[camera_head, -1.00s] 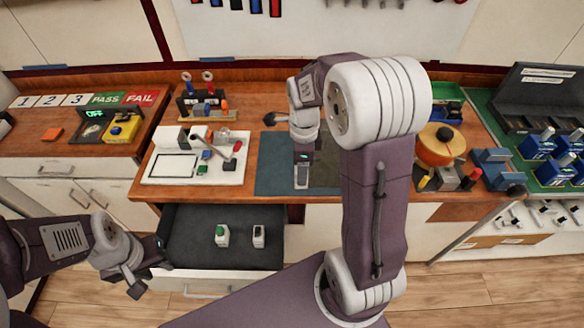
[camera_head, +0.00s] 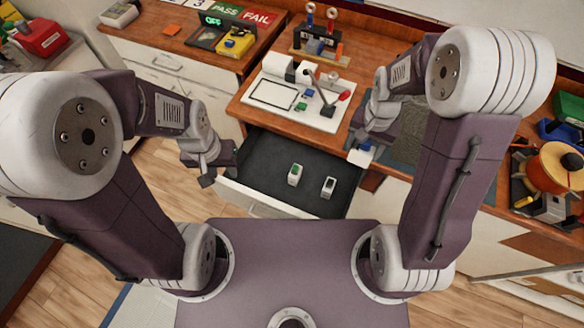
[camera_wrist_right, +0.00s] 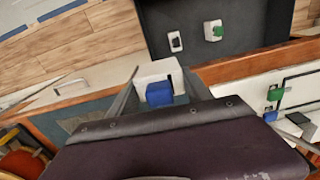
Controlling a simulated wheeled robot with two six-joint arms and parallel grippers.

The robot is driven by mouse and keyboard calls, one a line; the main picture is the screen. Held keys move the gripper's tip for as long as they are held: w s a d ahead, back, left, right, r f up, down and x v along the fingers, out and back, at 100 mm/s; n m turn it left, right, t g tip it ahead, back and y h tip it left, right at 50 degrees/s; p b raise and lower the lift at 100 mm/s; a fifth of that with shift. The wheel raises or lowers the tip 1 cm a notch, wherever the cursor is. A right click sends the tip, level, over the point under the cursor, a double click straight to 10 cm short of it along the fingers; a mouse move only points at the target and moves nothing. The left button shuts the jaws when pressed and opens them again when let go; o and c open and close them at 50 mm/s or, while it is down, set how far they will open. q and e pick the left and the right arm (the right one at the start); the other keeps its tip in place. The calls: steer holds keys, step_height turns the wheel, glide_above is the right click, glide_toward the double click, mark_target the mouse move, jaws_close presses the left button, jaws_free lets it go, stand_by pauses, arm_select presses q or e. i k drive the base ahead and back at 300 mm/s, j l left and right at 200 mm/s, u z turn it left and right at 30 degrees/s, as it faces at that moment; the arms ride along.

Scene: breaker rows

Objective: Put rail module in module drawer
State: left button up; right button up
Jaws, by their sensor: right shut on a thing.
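My right gripper (camera_head: 362,148) is shut on a white rail module with a blue part (camera_head: 362,157), above the counter's front edge near the drawer's back right corner. In the right wrist view the module (camera_wrist_right: 160,82) sits between the fingers. The open module drawer (camera_head: 264,160) has a dark lining. Inside stand a white module with a green top (camera_head: 295,175) and a white module with a black top (camera_head: 328,187), apart from each other. My left gripper (camera_head: 208,178) is near the drawer's front left corner; its finger gap is not clear.
A white board with switches and a red-handled lever (camera_head: 300,95) lies on the counter behind the drawer. A dark mat (camera_head: 405,130) lies right of it. An orange spool (camera_head: 556,168) stands further right.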

mark_target(261, 173)
steer(key=i+j+z, duration=0.2)
steer(key=j, duration=0.7)
steer(key=i+j+z, duration=0.2)
steer(key=j, duration=0.7)
steer(key=j+z, duration=0.15)
steer(key=j, duration=0.75)
